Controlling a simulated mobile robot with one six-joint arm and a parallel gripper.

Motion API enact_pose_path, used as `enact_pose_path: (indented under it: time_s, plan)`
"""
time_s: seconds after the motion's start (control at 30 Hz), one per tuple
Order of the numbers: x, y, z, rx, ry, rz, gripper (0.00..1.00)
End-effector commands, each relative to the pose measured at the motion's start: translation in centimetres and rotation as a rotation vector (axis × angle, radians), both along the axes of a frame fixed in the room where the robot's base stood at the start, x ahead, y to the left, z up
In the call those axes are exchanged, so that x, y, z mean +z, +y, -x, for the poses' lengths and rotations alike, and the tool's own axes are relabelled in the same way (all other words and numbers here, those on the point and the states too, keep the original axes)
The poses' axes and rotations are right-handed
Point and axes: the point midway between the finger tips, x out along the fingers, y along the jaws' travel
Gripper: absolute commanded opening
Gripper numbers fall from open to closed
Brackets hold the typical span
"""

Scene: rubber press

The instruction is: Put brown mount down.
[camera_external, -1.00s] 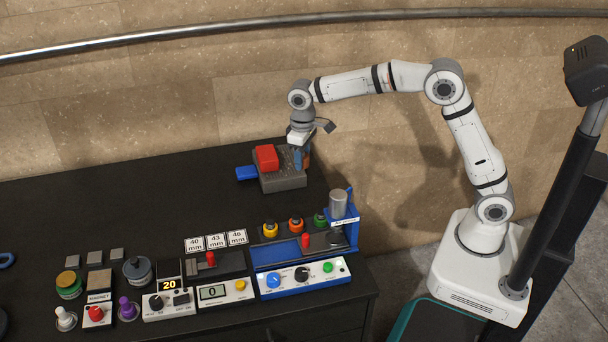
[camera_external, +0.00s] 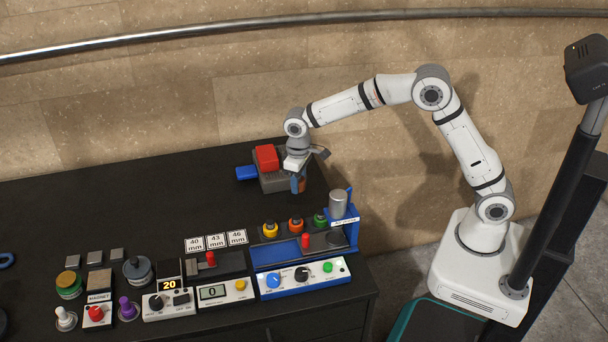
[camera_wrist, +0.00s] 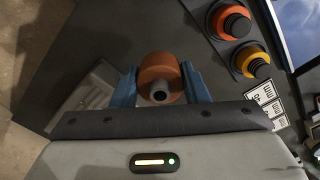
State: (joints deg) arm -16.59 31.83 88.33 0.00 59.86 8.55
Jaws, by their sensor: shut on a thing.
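The brown mount (camera_wrist: 158,70) is a short reddish-brown cylinder with a dark metal stud facing the wrist camera. My gripper (camera_wrist: 160,86) is shut on it, one blue finger on each side. In the external view my gripper (camera_external: 297,185) is at the front right of the grey block with the red top (camera_external: 267,158). Only a small edge of the brown mount (camera_external: 303,184) shows there beside the blue finger. I cannot tell whether its underside touches the black table (camera_external: 215,195).
Yellow (camera_external: 270,230), orange (camera_external: 296,225) and green (camera_external: 320,219) mounts stand in a row in front. The blue press (camera_external: 340,225) stands at the front right. White size cards (camera_external: 216,241) lie left of the mounts.

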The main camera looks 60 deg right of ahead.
Motion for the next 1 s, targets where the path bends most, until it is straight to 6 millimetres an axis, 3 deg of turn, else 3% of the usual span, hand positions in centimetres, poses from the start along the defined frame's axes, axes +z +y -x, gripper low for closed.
enact_pose_path:
  time_s: [0.5,0.97,1.0]
  plan:
    - [-6.5,0.0,0.0,0.000,0.001,0.000,0.15]
    - [-7.5,0.0,0.0,0.000,-0.001,0.000,0.15]
    - [-7.3,0.0,0.0,0.000,-0.001,0.000,0.44]
